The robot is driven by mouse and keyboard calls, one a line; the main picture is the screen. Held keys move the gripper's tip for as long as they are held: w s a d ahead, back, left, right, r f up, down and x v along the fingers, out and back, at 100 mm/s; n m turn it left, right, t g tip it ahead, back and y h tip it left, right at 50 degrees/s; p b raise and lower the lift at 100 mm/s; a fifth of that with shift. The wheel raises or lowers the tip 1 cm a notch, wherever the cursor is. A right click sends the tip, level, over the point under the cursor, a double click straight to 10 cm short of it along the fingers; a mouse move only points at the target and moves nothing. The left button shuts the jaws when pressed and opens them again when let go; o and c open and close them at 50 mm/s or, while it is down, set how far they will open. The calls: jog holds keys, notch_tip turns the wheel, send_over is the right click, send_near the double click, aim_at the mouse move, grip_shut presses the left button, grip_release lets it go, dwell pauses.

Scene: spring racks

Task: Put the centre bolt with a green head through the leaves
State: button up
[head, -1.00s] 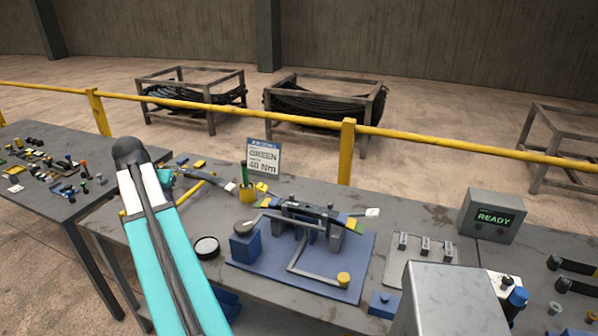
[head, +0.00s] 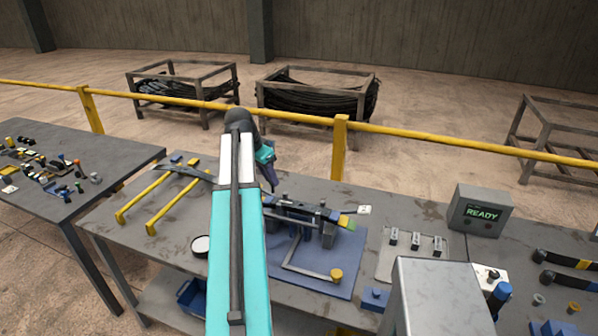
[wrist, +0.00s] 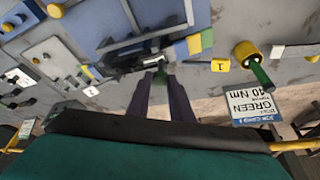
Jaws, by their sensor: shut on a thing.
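My gripper (wrist: 161,86) is shut on the green head of the centre bolt (wrist: 161,75) in the wrist view, where only a little green shows between the dark fingertips. The bolt's shank is hidden, and I cannot tell whether it has entered the leaves. The dark leaves (wrist: 143,40) lie across the fixture just beyond the fingertips. In the head view my gripper (head: 270,178) points down at the left part of the leaves (head: 300,207), with my arm covering much of that side.
The blue fixture plate (head: 335,283) carries a crank-like bar with a yellow knob (head: 336,275). A sign reading GREEN 40 Nm (wrist: 253,104) stands near a yellow cup (wrist: 246,51) holding a green-handled item. A READY box (head: 480,211) stands right.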

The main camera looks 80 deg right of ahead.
jog(key=s+d+m+g, duration=0.1)
jog(key=s+m, duration=0.1)
jog(key=s, duration=0.7)
jog(key=shift+s+d+r+m+y+p, duration=0.25)
jog(key=shift+d+r+m+y+p, duration=0.05)
jog(key=shift+d+r+p, duration=0.1)
jog(key=shift+a+f, duration=0.1)
jog(key=shift+f+b, duration=1.4)
jog(key=shift+f, duration=1.05)
jog(key=shift+f+b, duration=0.6)
jog(key=shift+f, duration=0.55)
dwell(0.3)
jog(key=o, duration=1.5)
jog(key=shift+c, duration=0.2)
